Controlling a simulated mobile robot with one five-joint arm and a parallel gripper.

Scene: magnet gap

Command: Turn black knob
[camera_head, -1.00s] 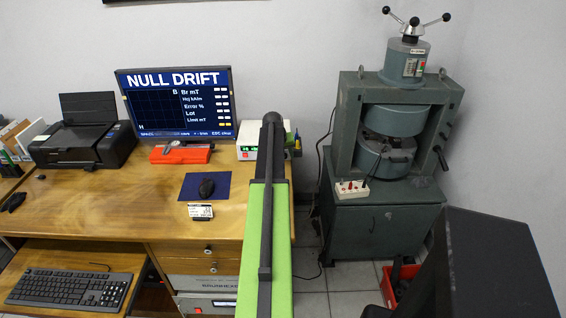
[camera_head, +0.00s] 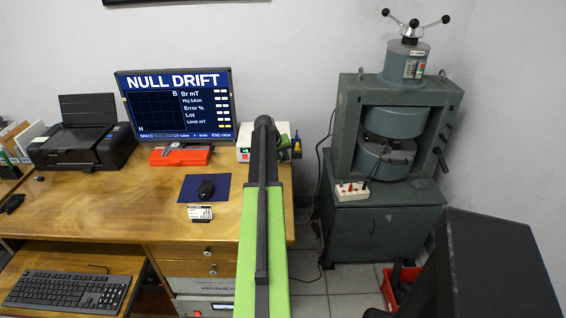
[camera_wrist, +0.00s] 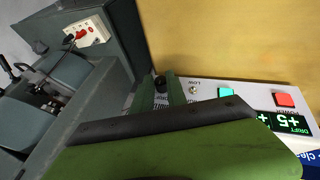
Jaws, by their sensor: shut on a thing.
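The black knob (camera_wrist: 160,83) sits on the pale panel of a small instrument in the wrist view. My gripper (camera_wrist: 160,89) has its two green fingers on either side of the knob and is shut on it. The instrument's panel (camera_wrist: 240,89) also has a small toggle, a teal button, a red button and a green-lit display reading "+5". In the head view the instrument (camera_head: 244,155) stands at the desk's right end, partly behind my arm. The knob is hidden in that view.
The monitor (camera_head: 178,105) reads "NULL DRIFT". A red case (camera_head: 181,156) and a mouse on a blue pad (camera_head: 218,191) lie left of my arm. A green press machine (camera_head: 385,215) stands on the right, with floor between it and the desk.

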